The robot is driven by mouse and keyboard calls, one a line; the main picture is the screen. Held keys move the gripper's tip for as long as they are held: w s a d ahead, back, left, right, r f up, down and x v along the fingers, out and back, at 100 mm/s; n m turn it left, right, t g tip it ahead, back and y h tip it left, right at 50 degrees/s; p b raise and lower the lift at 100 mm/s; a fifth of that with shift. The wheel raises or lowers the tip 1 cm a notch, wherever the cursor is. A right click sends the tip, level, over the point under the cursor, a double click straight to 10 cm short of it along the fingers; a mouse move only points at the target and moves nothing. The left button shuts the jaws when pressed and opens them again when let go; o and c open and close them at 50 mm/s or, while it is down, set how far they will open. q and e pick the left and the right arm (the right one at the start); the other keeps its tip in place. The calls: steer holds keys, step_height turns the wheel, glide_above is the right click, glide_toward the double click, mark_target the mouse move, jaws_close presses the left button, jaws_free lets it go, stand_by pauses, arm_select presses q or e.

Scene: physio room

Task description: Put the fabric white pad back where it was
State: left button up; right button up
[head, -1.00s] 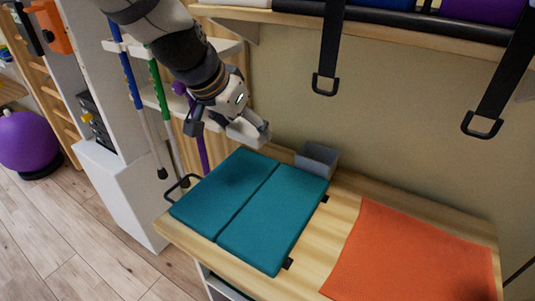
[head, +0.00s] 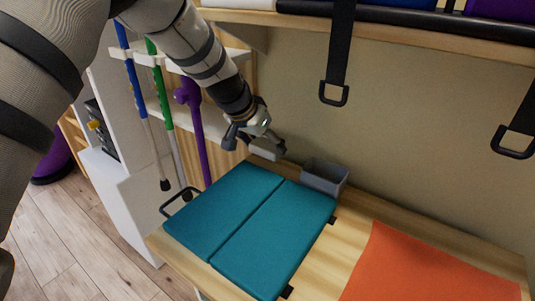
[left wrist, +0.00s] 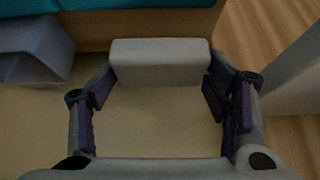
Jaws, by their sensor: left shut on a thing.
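The white fabric pad (head: 264,151) is a pale block at the back of the wooden table, behind the teal folding mat (head: 253,222). My left gripper (head: 258,144) is shut on it, partly covering it in the head view. In the left wrist view the pad (left wrist: 160,62) spans between the two fingers of the gripper (left wrist: 160,88), crosswise near the tips. I cannot tell whether the pad touches the table. My right gripper is not in view.
A grey open bin (head: 324,177) stands just right of the pad. An orange cloth (head: 425,268) lies at the table's right. Blue, green and purple poles (head: 193,125) stand left of the gripper. Black straps (head: 338,55) hang from the shelf (head: 385,22) above.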

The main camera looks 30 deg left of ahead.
mark_target(265, 153)
arm_select(q)
steer(key=shift+w+f, duration=0.15)
steer(key=shift+f, duration=0.75)
steer(key=shift+w+f, duration=0.15)
steer(key=shift+f, duration=0.75)
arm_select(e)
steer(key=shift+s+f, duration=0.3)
arm_select(q)
steer(key=shift+f, duration=0.1)
steer(key=shift+f, duration=0.15)
steer(key=o, duration=1.2)
steer(key=p+v, duration=0.2)
steer(key=v, duration=1)
steer(key=shift+r, duration=0.3)
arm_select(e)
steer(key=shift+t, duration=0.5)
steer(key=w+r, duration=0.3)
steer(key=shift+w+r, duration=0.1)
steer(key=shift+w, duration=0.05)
